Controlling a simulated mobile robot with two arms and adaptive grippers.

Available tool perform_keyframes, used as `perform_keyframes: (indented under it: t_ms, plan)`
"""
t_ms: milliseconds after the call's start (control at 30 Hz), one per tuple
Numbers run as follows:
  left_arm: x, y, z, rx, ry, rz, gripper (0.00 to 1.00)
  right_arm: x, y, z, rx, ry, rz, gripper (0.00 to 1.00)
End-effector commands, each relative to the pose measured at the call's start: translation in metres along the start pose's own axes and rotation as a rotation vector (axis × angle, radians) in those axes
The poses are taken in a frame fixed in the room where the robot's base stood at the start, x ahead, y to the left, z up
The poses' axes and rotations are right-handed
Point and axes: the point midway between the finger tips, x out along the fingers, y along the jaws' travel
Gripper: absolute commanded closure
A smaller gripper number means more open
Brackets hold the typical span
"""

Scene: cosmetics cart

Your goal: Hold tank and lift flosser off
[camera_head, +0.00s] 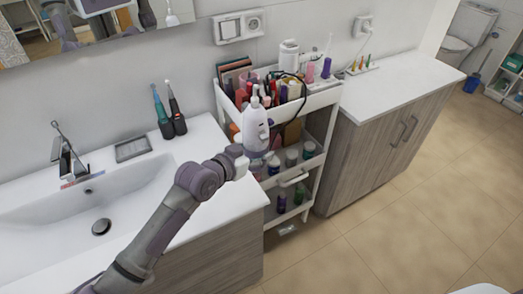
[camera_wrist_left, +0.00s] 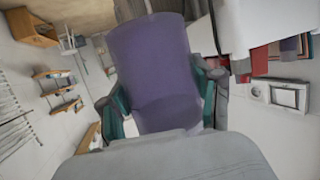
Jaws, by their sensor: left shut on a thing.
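The white flosser (camera_head: 256,122) stands upright in front of the cart in the head view, with its thin nozzle at the top. Its tank is the purple translucent body (camera_wrist_left: 152,70) that fills the middle of the left wrist view. My left gripper (camera_head: 248,163) is at the lower part of the flosser. In the left wrist view its teal-padded fingers lie on both sides of the tank, shut on it. I cannot tell whether flosser and tank are still joined. My right gripper is not in view.
A white cart (camera_head: 318,104) with cosmetics on several tiers stands close behind the flosser. A sink (camera_head: 98,205) with a faucet and two electric toothbrushes (camera_head: 167,112) are to the left. A white-topped cabinet (camera_head: 405,88) is to the right. The floor in front is clear.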

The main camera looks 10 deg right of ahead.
Motion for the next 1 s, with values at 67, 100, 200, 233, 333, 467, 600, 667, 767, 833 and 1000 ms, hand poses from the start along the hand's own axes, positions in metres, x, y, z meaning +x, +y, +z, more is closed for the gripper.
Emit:
perform_keyframes:
  t_ms: [67, 100, 200, 233, 333, 467, 600, 667, 767, 833, 1000]
  plan:
    - [-0.001, -0.006, 0.009, 0.003, 0.003, -0.002, 0.71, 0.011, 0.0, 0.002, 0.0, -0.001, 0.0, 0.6]
    - [-0.001, -0.009, 0.012, 0.003, 0.003, -0.002, 0.71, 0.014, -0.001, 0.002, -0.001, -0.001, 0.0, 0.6]
    - [-0.003, -0.014, 0.019, 0.003, 0.003, -0.002, 0.71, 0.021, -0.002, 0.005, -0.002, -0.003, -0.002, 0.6]
    - [-0.004, -0.016, 0.022, 0.003, 0.003, -0.002, 0.71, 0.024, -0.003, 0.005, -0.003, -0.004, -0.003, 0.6]
    - [-0.006, -0.022, 0.029, 0.003, 0.003, -0.001, 0.71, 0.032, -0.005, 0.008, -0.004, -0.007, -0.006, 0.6]
    - [-0.008, -0.03, 0.04, 0.004, 0.003, -0.001, 0.71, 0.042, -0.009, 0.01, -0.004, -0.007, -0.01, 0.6]
    - [-0.011, -0.038, 0.051, 0.003, 0.002, -0.001, 0.71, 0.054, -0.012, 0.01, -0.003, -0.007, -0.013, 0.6]
    - [-0.012, -0.042, 0.056, 0.003, 0.002, -0.001, 0.71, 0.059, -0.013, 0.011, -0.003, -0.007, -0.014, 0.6]
    - [-0.014, -0.047, 0.063, 0.003, 0.003, -0.001, 0.71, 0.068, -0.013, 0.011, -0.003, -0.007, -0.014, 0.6]
    - [-0.015, -0.052, 0.069, 0.002, 0.002, 0.0, 0.71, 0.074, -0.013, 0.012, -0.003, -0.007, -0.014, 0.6]
    - [-0.018, -0.062, 0.082, 0.004, 0.001, 0.0, 0.71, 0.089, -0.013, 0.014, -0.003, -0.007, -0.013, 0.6]
